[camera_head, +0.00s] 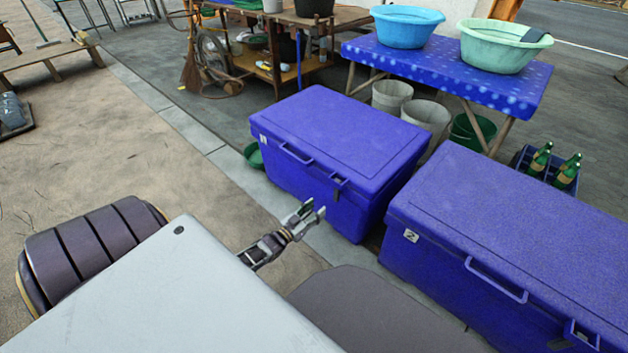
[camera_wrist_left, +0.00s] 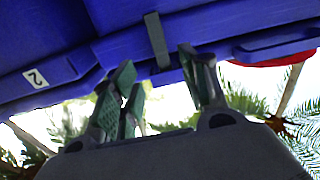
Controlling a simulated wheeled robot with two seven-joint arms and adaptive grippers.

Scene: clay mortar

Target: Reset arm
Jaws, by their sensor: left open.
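My left gripper (camera_head: 312,215) shows in the head view, beside the front of the left blue chest (camera_head: 340,135). It also shows in the left wrist view (camera_wrist_left: 160,82), where its green-padded fingers stand apart with nothing held between them. Blue chest surfaces fill the top of that view, with a label marked 2 (camera_wrist_left: 35,79) at the left and a grey strap-like latch (camera_wrist_left: 157,40) behind the fingers. I cannot tell whether the fingers touch a chest. My right gripper does not show in either view.
The right blue chest (camera_head: 530,230) has a closed lid. Behind stands a blue-covered table (camera_head: 440,62) with a blue basin (camera_head: 405,28) and a green basin (camera_head: 500,48). Green bottles (camera_head: 566,170) stand in a crate at the right. Bare ground (camera_head: 90,140) is open at left.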

